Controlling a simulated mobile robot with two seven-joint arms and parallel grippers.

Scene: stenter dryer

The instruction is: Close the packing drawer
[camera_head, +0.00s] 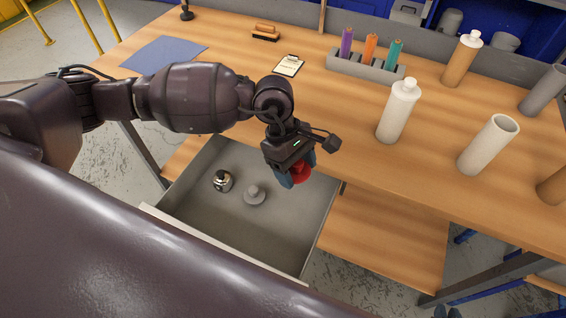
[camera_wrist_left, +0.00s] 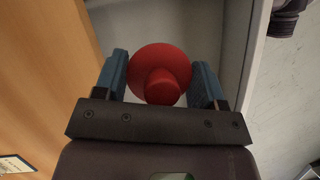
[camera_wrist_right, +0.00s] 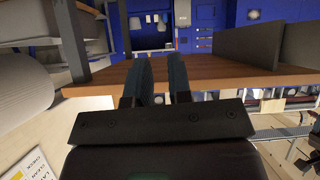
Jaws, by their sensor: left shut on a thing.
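The packing drawer (camera_head: 292,225) is pulled out from below the wooden table. It is a grey open tray with a pale front edge. A shiny metal knobbed piece (camera_head: 222,180) and a grey knobbed disc (camera_head: 254,196) lie in it. My left gripper (camera_head: 296,174) is over the drawer's right rear part, near the table edge. It is shut on a red knobbed disc (camera_wrist_left: 160,78), with one blue finger on each side; part of the red disc also shows in the head view (camera_head: 301,172). My right gripper (camera_wrist_right: 160,75) appears only in its wrist view, fingers slightly apart and empty.
A lower wooden shelf (camera_head: 385,240) lies right of the drawer.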

